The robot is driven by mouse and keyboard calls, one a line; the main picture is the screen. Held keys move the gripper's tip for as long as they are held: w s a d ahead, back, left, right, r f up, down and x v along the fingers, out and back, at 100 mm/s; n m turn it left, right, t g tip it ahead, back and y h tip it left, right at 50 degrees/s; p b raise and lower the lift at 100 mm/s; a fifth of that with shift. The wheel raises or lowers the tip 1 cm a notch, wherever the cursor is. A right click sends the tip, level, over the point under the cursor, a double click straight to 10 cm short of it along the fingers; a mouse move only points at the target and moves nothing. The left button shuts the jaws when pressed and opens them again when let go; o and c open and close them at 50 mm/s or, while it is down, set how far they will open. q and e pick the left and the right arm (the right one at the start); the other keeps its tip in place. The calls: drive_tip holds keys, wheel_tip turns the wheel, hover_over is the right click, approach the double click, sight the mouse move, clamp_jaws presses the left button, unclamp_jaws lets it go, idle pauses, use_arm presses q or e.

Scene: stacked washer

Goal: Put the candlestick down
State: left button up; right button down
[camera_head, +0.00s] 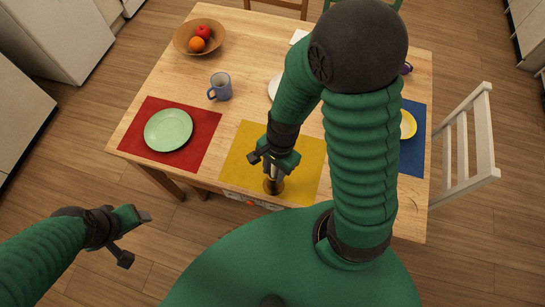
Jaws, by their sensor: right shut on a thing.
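The candlestick (273,185) is a slim upright piece with a round brass-coloured base. It is over the front part of the yellow placemat (240,158) at the table's near edge. My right gripper (273,165) is shut on its upper part from above. I cannot tell whether the base touches the mat. My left gripper (136,237) is off the table at the lower left, with its fingers apart and nothing between them.
The wooden table (258,58) bears a red placemat (205,130) with a green plate (168,130), a blue mug (221,86), a fruit bowl (184,42) and a blue placemat (413,155) with a yellow dish (408,125). A white chair (463,150) stands right.

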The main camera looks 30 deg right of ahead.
use_arm(q)
drive_tip(key=shift+d+r+p, duration=0.15)
drive_tip(key=shift+r+p, duration=0.1)
drive_tip(key=shift+p, duration=0.45)
use_arm(e)
drive_tip(key=w+d+f, duration=0.4)
drive_tip(key=w, duration=0.3)
drive_tip(key=shift+d+f, duration=0.15)
drive_tip(key=c, duration=1)
unclamp_jaws()
drive_tip(key=shift+o, duration=0.2)
